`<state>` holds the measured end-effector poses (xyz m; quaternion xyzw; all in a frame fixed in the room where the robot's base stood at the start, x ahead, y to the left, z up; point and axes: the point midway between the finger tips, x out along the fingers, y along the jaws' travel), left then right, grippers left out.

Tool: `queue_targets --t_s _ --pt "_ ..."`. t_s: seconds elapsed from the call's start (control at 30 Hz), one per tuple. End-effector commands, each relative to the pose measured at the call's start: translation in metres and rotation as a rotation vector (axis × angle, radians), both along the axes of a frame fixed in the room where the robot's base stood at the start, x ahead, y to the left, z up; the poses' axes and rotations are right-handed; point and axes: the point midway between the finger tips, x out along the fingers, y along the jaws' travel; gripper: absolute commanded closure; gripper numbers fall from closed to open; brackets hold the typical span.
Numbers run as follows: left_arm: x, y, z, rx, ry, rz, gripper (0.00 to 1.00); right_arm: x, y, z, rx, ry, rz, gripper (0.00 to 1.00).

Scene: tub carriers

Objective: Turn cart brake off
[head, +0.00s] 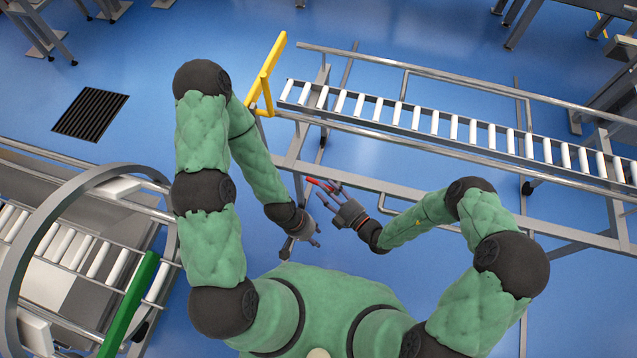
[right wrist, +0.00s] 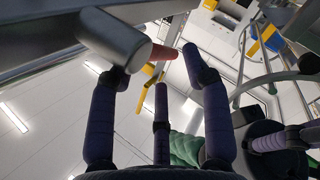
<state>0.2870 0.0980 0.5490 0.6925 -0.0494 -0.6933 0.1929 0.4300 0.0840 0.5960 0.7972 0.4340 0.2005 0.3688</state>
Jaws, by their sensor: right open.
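The cart is a grey metal roller frame (head: 385,186) running across the upper right of the head view. A small red brake lever (head: 320,184) shows at its near side. In the right wrist view the lever's red tip (right wrist: 163,52) sticks out from a grey rounded bar end (right wrist: 117,40). My right gripper (head: 336,192) is open at the lever; in the right wrist view its fingers (right wrist: 160,85) are spread below and around the red tip. I cannot tell whether they touch it. My left gripper (head: 308,240) is lower, apart from the lever, with its fingers spread and empty.
A yellow bar (head: 266,76) stands at the cart's left end. On the left is a round-framed roller station (head: 60,215) with a green bar (head: 130,305). A dark floor grate (head: 90,114) lies in the open blue floor at upper left.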

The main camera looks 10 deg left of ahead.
Motion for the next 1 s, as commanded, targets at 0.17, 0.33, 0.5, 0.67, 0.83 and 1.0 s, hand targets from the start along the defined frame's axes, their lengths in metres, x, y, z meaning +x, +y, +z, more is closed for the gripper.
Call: queue_targets --t_s 0.17,0.33,0.5,0.67,0.83,1.0 --pt "0.0 0.0 -0.009 0.0 0.0 0.0 0.6 0.012 0.02 -0.001 0.0 -0.004 0.002 0.51" --pt "0.0 0.0 -0.013 0.0 0.0 0.0 0.6 0.019 0.031 -0.001 -0.001 -0.001 0.001 0.51" --pt "0.0 0.0 -0.014 0.0 0.0 0.0 0.6 0.022 0.034 0.0 0.0 0.0 0.0 0.51" --pt "0.0 0.0 -0.014 0.0 0.0 0.0 0.6 0.022 0.034 0.0 0.001 0.0 -0.001 0.51" --pt "0.0 0.0 -0.014 0.0 0.0 0.0 0.6 0.022 0.034 0.0 0.001 0.0 -0.001 0.82" --pt "0.0 0.0 -0.014 0.0 0.0 0.0 0.6 0.022 0.034 0.0 0.001 0.0 -0.001 1.0"
